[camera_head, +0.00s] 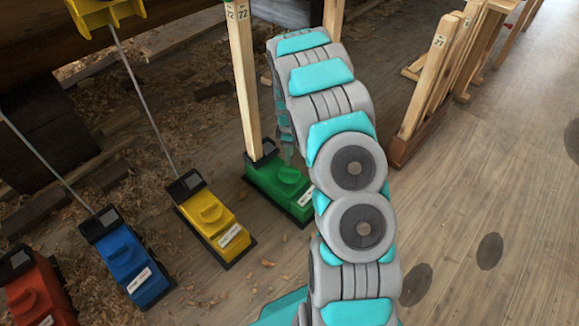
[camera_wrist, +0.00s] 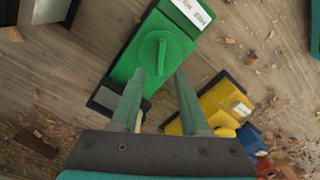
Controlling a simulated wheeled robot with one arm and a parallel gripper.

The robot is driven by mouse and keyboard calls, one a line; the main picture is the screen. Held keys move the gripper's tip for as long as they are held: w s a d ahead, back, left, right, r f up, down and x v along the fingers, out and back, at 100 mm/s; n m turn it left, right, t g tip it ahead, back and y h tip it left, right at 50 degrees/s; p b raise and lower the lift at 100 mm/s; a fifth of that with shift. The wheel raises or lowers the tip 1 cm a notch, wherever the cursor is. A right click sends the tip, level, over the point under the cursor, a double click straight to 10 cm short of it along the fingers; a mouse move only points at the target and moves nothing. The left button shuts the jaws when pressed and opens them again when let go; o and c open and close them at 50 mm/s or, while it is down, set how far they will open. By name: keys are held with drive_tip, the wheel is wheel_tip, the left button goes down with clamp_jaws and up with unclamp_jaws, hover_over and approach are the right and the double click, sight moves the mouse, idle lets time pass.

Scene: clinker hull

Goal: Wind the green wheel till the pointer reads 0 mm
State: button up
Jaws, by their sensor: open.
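The green unit (camera_head: 262,183) stands on the plank floor, with a white label on its near end and a dark box at its far end. A wooden post rises by that dark end. Its green wheel (camera_head: 289,175), a round disc with a raised grip bar, is on top. The wheel (camera_wrist: 161,52) also shows in the wrist view, just beyond the fingertips. My gripper (camera_wrist: 159,77) is open and empty, its fingers apart and pointing toward the wheel; I see no contact. In the head view my arm partly hides the gripper. I cannot make out the pointer or its reading.
Yellow (camera_head: 212,222), blue (camera_head: 128,262) and red (camera_head: 38,292) units stand in a row to the left. Thin rods rise from the yellow and blue ones. Wooden posts in a rack (camera_head: 428,90) stand at right.

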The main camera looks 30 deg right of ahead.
sight(290, 174)
wheel_tip(290, 174, down, 7)
drive_tip(key=shift+r, duration=0.1)
idle(0.3)
clamp_jaws()
idle(0.5)
